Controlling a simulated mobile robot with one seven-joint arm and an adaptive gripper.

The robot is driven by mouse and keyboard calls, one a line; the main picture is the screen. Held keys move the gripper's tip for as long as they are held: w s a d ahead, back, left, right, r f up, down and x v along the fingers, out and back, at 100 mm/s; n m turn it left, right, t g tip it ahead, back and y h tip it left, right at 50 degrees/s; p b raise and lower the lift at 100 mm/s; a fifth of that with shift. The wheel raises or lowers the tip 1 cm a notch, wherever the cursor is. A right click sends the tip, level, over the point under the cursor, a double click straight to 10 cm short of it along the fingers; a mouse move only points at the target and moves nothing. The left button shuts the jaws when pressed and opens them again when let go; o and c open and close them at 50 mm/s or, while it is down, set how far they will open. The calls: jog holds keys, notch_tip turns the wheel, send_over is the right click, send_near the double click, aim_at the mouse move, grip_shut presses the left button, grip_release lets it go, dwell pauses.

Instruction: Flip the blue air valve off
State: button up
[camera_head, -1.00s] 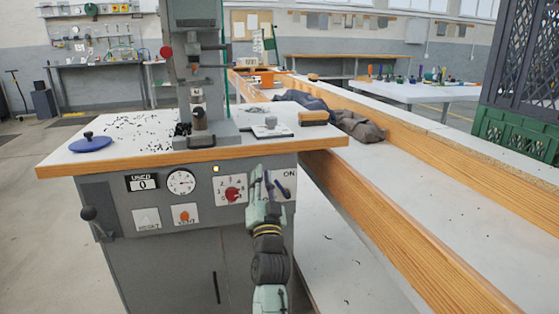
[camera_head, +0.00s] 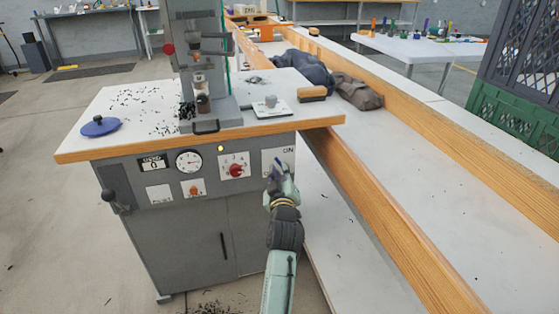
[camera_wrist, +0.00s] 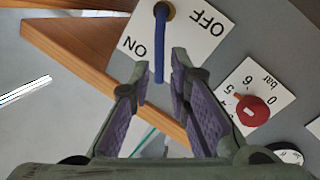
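The blue air valve lever (camera_wrist: 158,45) sits on a white plate marked ON and OFF (camera_wrist: 190,42) in the wrist view. It runs from a brass-coloured pivot, with its free end beside the ON word. That free end lies between the fingertips of my gripper (camera_wrist: 160,68), which are apart, with a small gap showing on each side. In the head view my gripper (camera_head: 279,176) is in front of the white plate (camera_head: 284,157) at the right of the machine's front panel. It hides much of the plate; a bit of the lever (camera_head: 277,165) shows there.
A red pressure knob (camera_head: 236,170) is left of the valve plate; it also shows in the wrist view (camera_wrist: 252,111). The wooden table edge (camera_head: 200,146) overhangs the panel. A long wooden rail (camera_head: 380,215) runs along the right.

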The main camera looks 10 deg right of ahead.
aim_at(280, 164)
jog(key=shift+w+d+p, duration=0.15)
jog(key=shift+w+d, duration=0.1)
jog(key=shift+w, duration=0.9)
jog(key=shift+w+d+p, duration=0.15)
jog(key=shift+w+d, duration=0.1)
jog(key=shift+w, duration=0.85)
grip_shut()
